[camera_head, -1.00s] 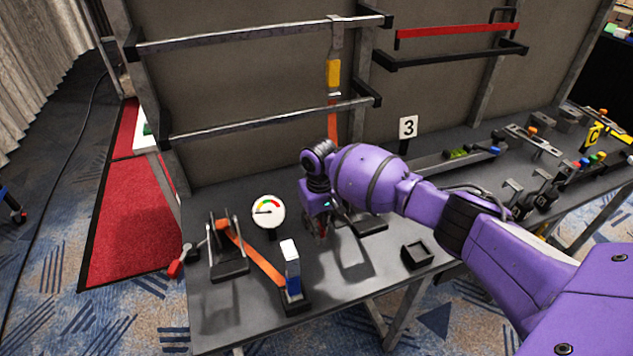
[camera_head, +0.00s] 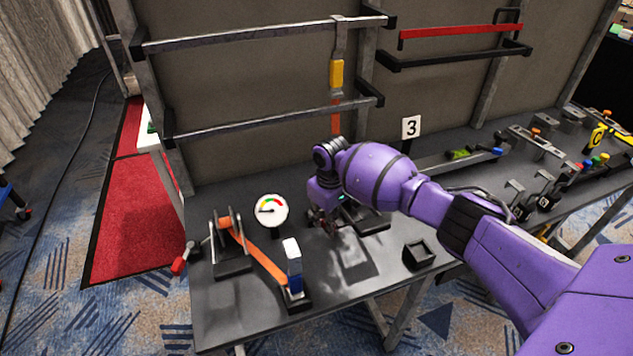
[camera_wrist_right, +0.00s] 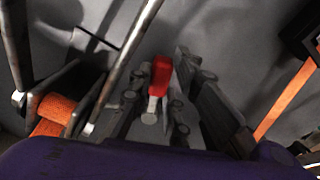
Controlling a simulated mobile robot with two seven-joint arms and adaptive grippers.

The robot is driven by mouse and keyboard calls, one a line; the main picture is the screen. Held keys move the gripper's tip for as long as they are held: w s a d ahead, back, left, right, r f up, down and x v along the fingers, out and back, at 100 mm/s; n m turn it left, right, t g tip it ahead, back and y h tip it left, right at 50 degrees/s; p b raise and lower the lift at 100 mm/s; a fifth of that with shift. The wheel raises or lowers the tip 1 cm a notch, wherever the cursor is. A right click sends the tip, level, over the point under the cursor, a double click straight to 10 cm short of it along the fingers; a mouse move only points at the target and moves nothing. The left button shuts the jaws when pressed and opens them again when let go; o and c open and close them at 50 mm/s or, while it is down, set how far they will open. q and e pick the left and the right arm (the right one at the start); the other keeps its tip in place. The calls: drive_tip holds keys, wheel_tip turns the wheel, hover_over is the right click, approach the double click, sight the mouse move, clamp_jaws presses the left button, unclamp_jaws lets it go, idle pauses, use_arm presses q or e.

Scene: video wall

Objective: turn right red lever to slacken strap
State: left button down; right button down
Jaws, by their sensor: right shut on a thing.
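The right red lever (camera_wrist_right: 160,75) sits between the fingers of my right gripper (camera_wrist_right: 162,64) in the right wrist view, red at the far end and pale towards me. My right gripper (camera_head: 328,224) is shut on it, low over the table beside the right strap device (camera_head: 372,221). In the head view my purple wrist hides most of that lever and device. An orange strap (camera_head: 336,116) hangs behind my wrist, with a yellow part above. My left gripper is not in view.
A left device (camera_head: 232,262) has its own red lever (camera_head: 180,264) and an orange strap to a blue-and-white post (camera_head: 293,265). A round gauge (camera_head: 271,210) stands behind it. A small black box (camera_head: 418,254) is right of my gripper.

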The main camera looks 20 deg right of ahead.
drive_tip(key=c, duration=1.6)
unclamp_jaws()
drive_tip(key=shift+c, duration=0.2)
